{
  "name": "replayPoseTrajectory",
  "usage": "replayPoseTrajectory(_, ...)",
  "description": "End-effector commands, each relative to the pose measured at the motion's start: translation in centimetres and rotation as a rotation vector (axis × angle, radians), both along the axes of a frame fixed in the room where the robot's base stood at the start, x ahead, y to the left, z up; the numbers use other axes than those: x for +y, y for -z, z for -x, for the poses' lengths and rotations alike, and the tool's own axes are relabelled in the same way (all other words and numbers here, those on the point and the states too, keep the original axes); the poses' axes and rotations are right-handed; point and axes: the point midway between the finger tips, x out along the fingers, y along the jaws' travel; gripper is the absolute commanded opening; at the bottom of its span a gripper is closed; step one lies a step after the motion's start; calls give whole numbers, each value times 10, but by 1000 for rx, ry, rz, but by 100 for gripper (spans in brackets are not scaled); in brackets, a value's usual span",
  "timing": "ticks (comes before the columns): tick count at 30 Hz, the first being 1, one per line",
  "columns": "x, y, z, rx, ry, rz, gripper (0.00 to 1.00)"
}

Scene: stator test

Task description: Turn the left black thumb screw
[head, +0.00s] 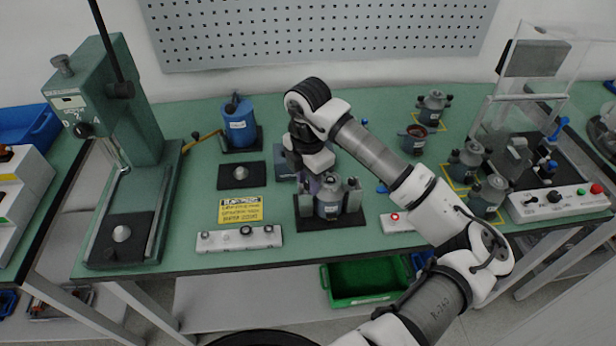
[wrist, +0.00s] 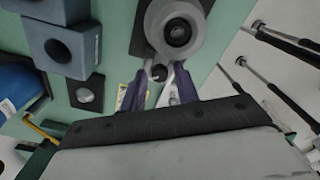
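A grey stator housing (head: 328,205) stands on a black base plate (head: 300,222) at the middle of the green table. It also shows from above in the wrist view (wrist: 180,32), with a round centre. The left black thumb screw (wrist: 160,72) shows in the wrist view between my fingertips, beside the housing. In the head view my arm partly hides the left side of the fixture. Another dark-topped screw (head: 353,183) stands at the housing's right. My gripper (wrist: 162,68) is open, its fingers on either side of the left screw; I cannot tell whether they touch it.
A blue motor (head: 239,122) and a black plate with a metal knob (head: 240,176) stand to the left. A green press (head: 125,95) stands far left, and several motors stand to the right.

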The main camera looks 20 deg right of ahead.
Motion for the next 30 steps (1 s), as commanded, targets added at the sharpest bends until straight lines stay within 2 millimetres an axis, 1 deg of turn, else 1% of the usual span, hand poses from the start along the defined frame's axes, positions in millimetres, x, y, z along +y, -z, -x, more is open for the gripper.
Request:
replayPoseTrajectory(1, 0, 0, 0, 0, 0, 0, 24)
replayPoseTrajectory(6, 0, 0, 0, 0, 0, 0, 2)
replayPoseTrajectory(7, 0, 0, 0, 0, 0, 0, 0)
replayPoseTrajectory(14, 0, 1, 0, 0, -13, 1, 0)
replayPoseTrajectory(20, 0, 4, 0, -2, -83, 4, 0)
replayPoseTrajectory(26, 0, 6, -1, -2, -226, 5, 0)
replayPoseTrajectory(30, -1, 7, -1, -3, -355, 5, 0)
